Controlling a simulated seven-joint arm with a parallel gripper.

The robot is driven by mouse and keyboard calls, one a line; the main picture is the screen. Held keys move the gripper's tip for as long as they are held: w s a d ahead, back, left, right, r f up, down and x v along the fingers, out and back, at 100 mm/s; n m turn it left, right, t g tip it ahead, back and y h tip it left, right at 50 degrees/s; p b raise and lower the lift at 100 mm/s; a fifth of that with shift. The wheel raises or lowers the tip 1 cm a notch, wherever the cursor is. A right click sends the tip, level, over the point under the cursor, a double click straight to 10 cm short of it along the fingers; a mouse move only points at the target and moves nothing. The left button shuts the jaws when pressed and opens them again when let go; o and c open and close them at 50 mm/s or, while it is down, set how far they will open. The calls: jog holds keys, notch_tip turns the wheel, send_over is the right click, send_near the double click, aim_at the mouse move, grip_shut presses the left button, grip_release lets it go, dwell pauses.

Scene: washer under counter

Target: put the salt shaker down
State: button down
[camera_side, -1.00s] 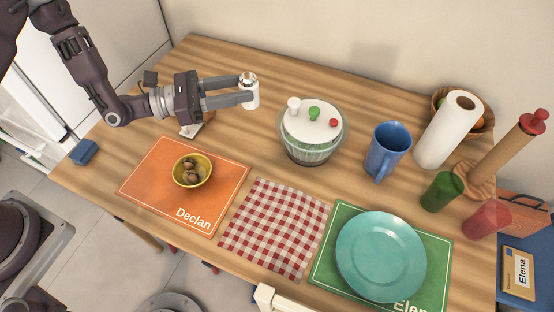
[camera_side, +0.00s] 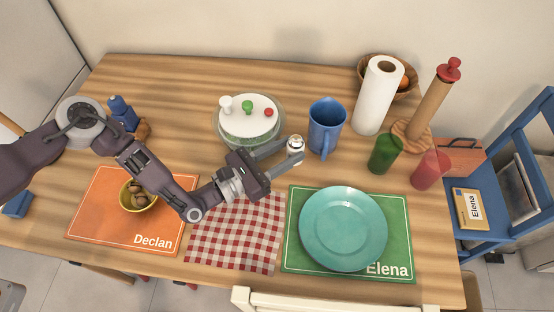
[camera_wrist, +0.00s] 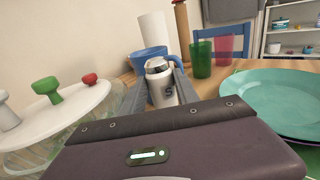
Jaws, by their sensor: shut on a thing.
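The salt shaker (camera_side: 295,143) is a small white cylinder with a silver cap. In the wrist view the shaker (camera_wrist: 163,88) stands upright between the fingers (camera_wrist: 161,94) and shows a dark letter S. I cannot tell whether its base touches the table. A teal plate (camera_side: 343,228) lies on the green placemat, in front and to the right of the shaker.
A glass bowl with a white lid (camera_side: 248,122) is left of the shaker. A green cup (camera_side: 384,154) and red cup (camera_side: 431,169) are further right. A checkered cloth (camera_side: 235,236) lies in front.

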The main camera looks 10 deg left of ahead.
notch_tip(320, 180, down, 4)
jog(key=shift+f, duration=0.25)
jog(key=shift+f, duration=0.1)
jog(key=c, duration=1.2)
grip_release()
jog(key=shift+s+a, duration=0.2)
jog(key=v, duration=1.1)
jog(key=shift+s+a, duration=0.1)
jog(key=shift+a, duration=0.1)
